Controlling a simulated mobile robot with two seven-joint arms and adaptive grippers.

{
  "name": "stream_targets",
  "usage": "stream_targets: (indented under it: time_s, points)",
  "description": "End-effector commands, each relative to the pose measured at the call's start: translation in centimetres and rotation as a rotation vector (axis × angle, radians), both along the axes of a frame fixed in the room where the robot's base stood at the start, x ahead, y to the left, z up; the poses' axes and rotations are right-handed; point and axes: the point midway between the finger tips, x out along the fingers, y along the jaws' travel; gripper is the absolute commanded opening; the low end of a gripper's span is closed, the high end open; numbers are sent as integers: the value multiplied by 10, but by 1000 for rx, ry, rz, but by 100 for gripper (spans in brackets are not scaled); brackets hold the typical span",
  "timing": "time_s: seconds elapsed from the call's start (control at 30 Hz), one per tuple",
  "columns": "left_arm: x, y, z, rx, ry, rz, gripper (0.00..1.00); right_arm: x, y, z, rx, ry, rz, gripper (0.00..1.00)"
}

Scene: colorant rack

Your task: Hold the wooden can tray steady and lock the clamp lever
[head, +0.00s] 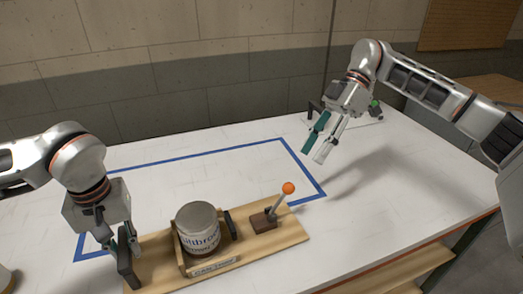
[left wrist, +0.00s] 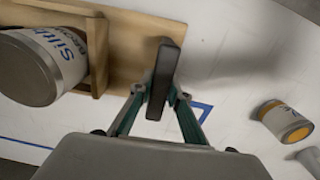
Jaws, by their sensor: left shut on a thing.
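The wooden can tray (head: 287,236) lies along the front of the table, partly over the blue outline. A can (head: 198,229) with a white label stands in its holder; it also shows in the left wrist view (left wrist: 40,65). The clamp lever (head: 277,204), with an orange knob, rises from a brown block on the tray's right part and leans right. My left gripper (head: 122,245) is shut on the black handle (head: 128,268) at the tray's left end, also seen in the left wrist view (left wrist: 163,80). My right gripper (head: 320,139) is open and empty, above and right of the lever.
A blue taped outline (head: 220,148) marks the white table, and its inside behind the tray is clear.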

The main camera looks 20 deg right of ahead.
Motion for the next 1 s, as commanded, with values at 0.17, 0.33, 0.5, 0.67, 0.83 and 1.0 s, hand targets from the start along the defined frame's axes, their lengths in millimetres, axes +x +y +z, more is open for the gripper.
stream_targets:
  time_s: [0.17, 0.33, 0.5, 0.67, 0.83, 1.0]
  points:
    - [0, 0, 0, -1, -1, -1, 25, 0, 0, 0, 0, 0, 0, 38]
    - [0, 0, 0, -1, -1, -1, 36, 0, 0, 0, 0, 0, 0, 38]
    - [0, 0, 0, 0, 0, 0, 36, 0, 0, -1, 0, 0, 0, 38]
    - [1, 0, 7, -1, -2, 0, 36, 0, 0, -1, 0, 0, 0, 38]
    - [1, 0, 35, -1, -5, 1, 36, 0, 0, 0, 0, 0, 0, 38]
    - [1, 0, 71, 0, -6, 1, 36, 0, 0, 0, 0, 0, 0, 38]
